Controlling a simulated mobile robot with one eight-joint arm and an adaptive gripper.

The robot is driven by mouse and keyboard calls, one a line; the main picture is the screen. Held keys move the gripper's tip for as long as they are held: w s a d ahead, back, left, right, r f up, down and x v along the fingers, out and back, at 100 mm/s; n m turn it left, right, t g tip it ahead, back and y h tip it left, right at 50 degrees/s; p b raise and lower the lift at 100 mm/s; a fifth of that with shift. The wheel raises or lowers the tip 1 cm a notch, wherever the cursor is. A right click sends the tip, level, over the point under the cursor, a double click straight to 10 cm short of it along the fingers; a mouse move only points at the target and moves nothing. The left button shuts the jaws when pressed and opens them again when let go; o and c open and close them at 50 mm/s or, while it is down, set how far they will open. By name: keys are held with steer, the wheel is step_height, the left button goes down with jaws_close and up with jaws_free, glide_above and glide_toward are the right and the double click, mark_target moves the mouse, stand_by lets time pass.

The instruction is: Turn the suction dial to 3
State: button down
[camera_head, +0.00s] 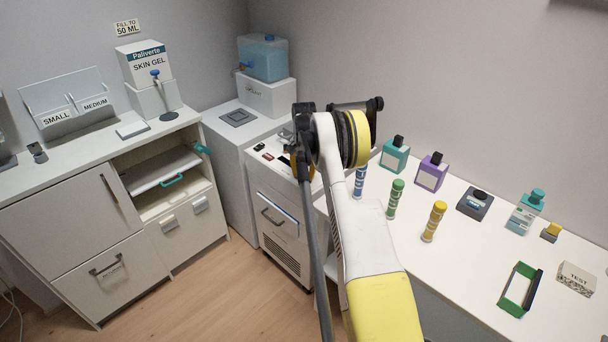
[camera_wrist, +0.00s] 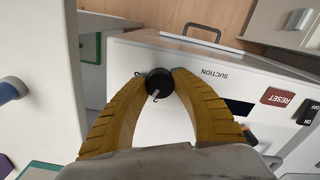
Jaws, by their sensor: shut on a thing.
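The suction dial (camera_wrist: 158,82) is a small black round knob with a light pointer mark, in the wrist view. It sits on a white panel lettered SUCTION (camera_wrist: 215,73), which appears upside down. My gripper (camera_wrist: 160,85) has its two yellow ribbed fingers closed on either side of the dial. The digits around the dial are mostly hidden by the fingers and knob, so I cannot read its setting. In the head view my arm covers the dial and most of my gripper; the white suction unit (camera_head: 279,238) stands beneath.
A red RESET button (camera_wrist: 278,97) and a black ON/OFF switch (camera_wrist: 308,112) are on the same panel. A white counter (camera_head: 470,255) with bottles and tubes stands to the right. Wood floor (camera_head: 215,300) is clear in front.

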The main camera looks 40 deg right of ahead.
mark_target(304, 174)
steer(key=m, duration=1.3)
steer(key=shift+m, duration=0.3)
stand_by(0.4)
steer(key=c, duration=1)
jaws_free()
step_height(304, 174, up, 12)
